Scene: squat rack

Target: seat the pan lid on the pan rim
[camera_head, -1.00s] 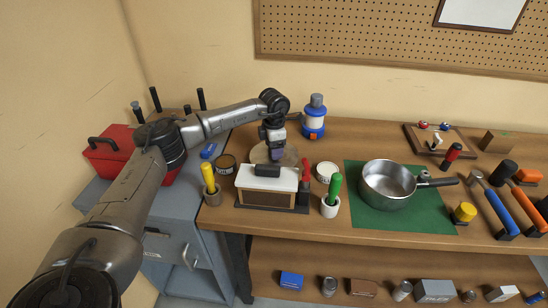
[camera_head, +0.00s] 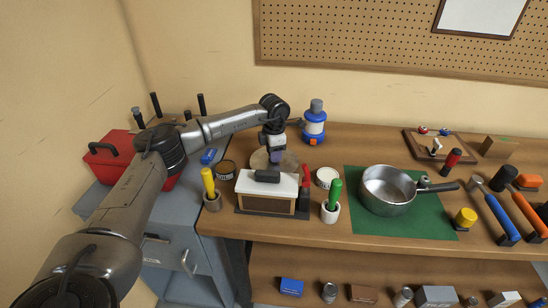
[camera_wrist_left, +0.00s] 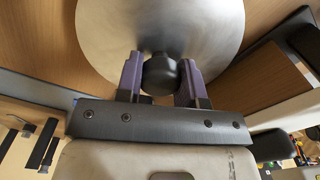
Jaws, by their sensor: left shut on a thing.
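The pan lid (camera_head: 259,158) is a round metal disc at the back left of the bench, behind a white-topped wooden box. My left gripper (camera_head: 276,156) is above it, shut on its knob. In the left wrist view the purple fingers (camera_wrist_left: 163,80) close on both sides of the dark knob (camera_wrist_left: 160,72), with the lid's disc (camera_wrist_left: 200,25) beyond. I cannot tell whether the lid rests on the bench or hangs just above it. The open pan (camera_head: 388,193) stands on a green mat to the right, its dark handle pointing right. My right gripper is not in view.
Between lid and pan stand the white-topped box (camera_head: 268,189), a red-handled tool (camera_head: 305,184), a white round tin (camera_head: 327,177) and a green-handled tool in a white cup (camera_head: 331,212). A blue lantern-like bottle (camera_head: 315,122) stands behind. The green mat (camera_head: 408,226) is bare around the pan.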

